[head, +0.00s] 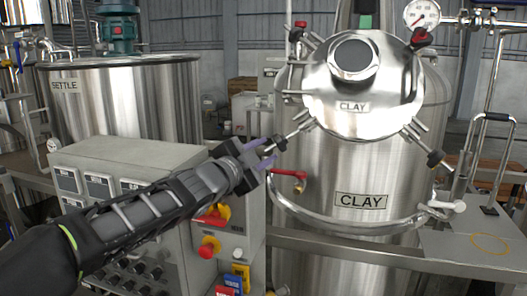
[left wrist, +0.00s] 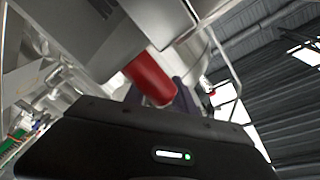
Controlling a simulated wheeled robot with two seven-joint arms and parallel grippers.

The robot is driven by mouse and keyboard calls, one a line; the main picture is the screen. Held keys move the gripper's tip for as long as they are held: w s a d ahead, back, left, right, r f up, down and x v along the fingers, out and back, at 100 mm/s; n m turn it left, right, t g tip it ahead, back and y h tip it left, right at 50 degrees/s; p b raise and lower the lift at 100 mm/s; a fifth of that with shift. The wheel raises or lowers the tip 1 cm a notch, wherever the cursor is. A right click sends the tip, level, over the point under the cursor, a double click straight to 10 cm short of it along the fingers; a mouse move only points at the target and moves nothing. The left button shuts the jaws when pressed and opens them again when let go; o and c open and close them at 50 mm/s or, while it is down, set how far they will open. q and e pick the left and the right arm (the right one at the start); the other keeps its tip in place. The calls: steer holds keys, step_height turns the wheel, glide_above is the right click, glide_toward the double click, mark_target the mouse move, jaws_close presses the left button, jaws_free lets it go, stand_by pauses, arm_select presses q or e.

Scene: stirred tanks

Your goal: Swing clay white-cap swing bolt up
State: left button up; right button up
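Several swing bolts ring the lid. I cannot make out a white cap on any bolt. My left gripper (head: 268,153) is beside the lower-left dark cap, its purple fingers apart; contact cannot be told. The left wrist view shows a red cylinder (left wrist: 150,85) in front of the fingers. My right gripper is not in view.
A red valve handle (head: 288,174) sits just below the left gripper. A control cabinet (head: 125,165) with coloured buttons stands under my left arm. The settle tank (head: 125,100) is behind it.

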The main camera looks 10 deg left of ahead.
arm_select(q)
steer(key=shift+c, duration=0.5)
jaws_close()
stand_by(1.0)
